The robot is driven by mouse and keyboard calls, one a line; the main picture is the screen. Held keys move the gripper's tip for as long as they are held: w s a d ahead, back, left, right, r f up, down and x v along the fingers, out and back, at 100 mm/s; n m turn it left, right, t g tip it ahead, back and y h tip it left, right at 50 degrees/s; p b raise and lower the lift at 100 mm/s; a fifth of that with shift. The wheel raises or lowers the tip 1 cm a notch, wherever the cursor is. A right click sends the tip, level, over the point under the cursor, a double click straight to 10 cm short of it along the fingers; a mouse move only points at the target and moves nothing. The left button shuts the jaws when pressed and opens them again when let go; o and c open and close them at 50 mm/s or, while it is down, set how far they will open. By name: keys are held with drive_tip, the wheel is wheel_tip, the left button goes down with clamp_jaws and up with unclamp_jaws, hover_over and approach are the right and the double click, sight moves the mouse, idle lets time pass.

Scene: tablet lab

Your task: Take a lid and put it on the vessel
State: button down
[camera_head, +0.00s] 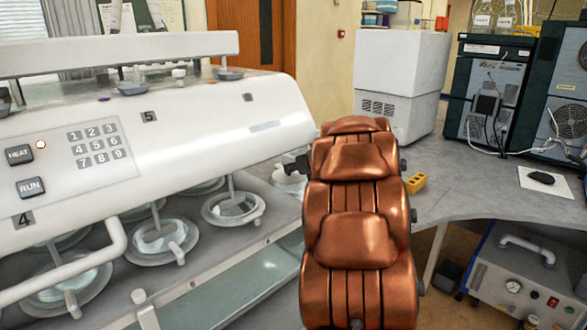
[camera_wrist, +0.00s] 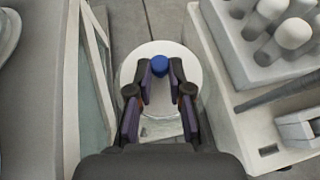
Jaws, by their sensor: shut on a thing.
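In the wrist view, my gripper (camera_wrist: 160,80) is shut on the blue knob of a round white lid (camera_wrist: 130,72). The lid's disc spreads out around and beyond the fingers. A glassy, pale patch shows between the fingers; I cannot tell whether it is part of the lid or something below. In the head view, several clear vessels (camera_head: 232,208) with pale rims sit in a row under the white tester (camera_head: 200,110). One more at the right end (camera_head: 290,182) is partly hidden by my copper-coloured arm. The arm also hides most of my gripper and the lid there.
A grey rack with white round-topped pieces (camera_wrist: 292,33) stands at the right of the wrist view. In the head view, a yellow block (camera_head: 416,183) lies on the grey bench (camera_head: 460,190), with a white cabinet (camera_head: 400,75) behind. The bench right of the block is mostly clear.

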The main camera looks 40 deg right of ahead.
drive_tip(key=c, duration=1)
unclamp_jaws()
drive_tip(key=v, duration=1.2)
